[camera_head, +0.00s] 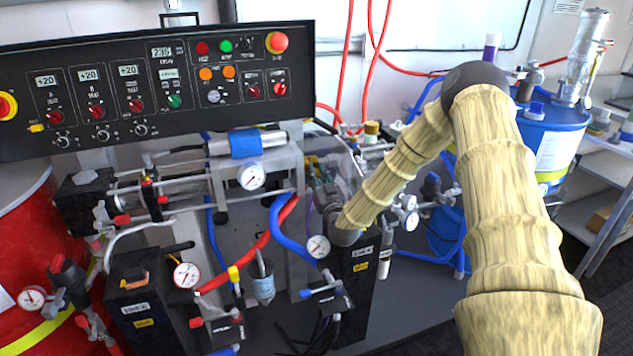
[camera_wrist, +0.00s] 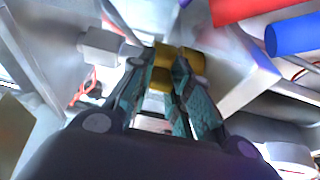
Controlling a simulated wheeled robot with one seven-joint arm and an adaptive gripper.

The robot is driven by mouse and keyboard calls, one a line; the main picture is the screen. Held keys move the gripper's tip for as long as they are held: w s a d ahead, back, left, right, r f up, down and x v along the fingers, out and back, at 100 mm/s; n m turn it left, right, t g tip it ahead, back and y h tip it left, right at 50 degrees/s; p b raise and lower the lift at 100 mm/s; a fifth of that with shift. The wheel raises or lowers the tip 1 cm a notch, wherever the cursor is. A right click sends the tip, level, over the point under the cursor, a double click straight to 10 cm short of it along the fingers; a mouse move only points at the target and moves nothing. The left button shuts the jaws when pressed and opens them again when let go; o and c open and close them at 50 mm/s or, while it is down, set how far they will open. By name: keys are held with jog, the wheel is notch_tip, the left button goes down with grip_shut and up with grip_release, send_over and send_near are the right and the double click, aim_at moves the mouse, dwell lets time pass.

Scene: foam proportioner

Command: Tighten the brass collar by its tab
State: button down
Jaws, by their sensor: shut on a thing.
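The brass collar (camera_wrist: 194,59) shows in the wrist view as blocky yellow-brass parts at the upper middle, at the tips of my fingers. My gripper (camera_wrist: 162,74) has its two teal fingers closing in from left and right on a small brass piece, which looks like the collar's tab (camera_wrist: 160,78). The fingers hide part of the collar, so its turn angle cannot be told. In the head view my arm reaches down into the middle of the machine, and the fingers and the held collar are hidden there.
A pale grey block (camera_wrist: 100,45) lies close left of the fingers in the wrist view. Red and blue pipes (camera_wrist: 292,36) run at upper right. In the head view, gauges (camera_head: 251,176), hoses and black blocks crowd around my wrist, below a control panel (camera_head: 160,85).

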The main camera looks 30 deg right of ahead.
jog(key=shift+d+f+t+b, duration=0.1)
jog(key=shift+f+t+b, duration=0.25)
jog(key=shift+b, duration=0.3)
jog(key=shift+t+b, duration=0.25)
jog(key=shift+b, duration=0.1)
jog(key=c, duration=1.3)
grip_release()
jog(key=shift+v, duration=3.75)
